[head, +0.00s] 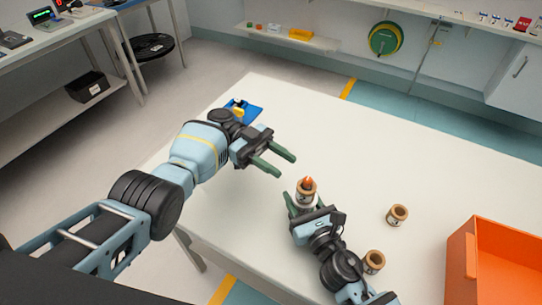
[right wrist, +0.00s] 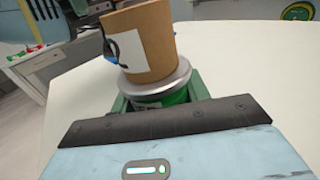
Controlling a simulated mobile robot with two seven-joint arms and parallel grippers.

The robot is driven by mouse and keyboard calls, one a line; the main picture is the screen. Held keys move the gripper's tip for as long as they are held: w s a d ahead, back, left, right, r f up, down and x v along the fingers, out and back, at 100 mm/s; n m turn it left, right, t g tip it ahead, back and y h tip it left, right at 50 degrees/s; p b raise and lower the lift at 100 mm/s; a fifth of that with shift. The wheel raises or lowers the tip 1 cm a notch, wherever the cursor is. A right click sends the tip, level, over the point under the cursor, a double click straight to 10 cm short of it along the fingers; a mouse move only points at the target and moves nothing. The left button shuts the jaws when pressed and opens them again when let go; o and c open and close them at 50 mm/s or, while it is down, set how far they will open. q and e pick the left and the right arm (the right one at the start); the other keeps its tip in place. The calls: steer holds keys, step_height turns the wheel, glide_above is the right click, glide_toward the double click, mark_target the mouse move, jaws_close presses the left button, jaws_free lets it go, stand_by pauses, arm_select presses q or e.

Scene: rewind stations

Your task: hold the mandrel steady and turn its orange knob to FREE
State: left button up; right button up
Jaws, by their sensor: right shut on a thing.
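The mandrel (right wrist: 165,84) stands on the white table, with a silver flange and a green part below it. A brown cardboard core (head: 306,187) with a white label sits around its upper part; the core also shows in the right wrist view (right wrist: 150,45). The orange knob (head: 308,181) shows at the core's top; its setting is too small to read. My right gripper (head: 302,204) is shut on the mandrel below the core; its green fingers also show in the right wrist view (right wrist: 162,98). My left gripper (head: 287,166) is open and empty, up and left of the knob, apart from it.
Two more brown cores stand on the table, one to the right (head: 397,215) and one beside my right arm (head: 374,262). An orange crate (head: 470,262) is at the lower right. A blue tray (head: 254,113) lies at the far left edge. The table's far middle is clear.

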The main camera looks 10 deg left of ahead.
arm_select(q)
steer(key=shift+v, duration=1)
steer(key=shift+s, duration=0.1)
arm_select(e)
steer(key=o, duration=1.2)
steer(key=v, duration=1.2)
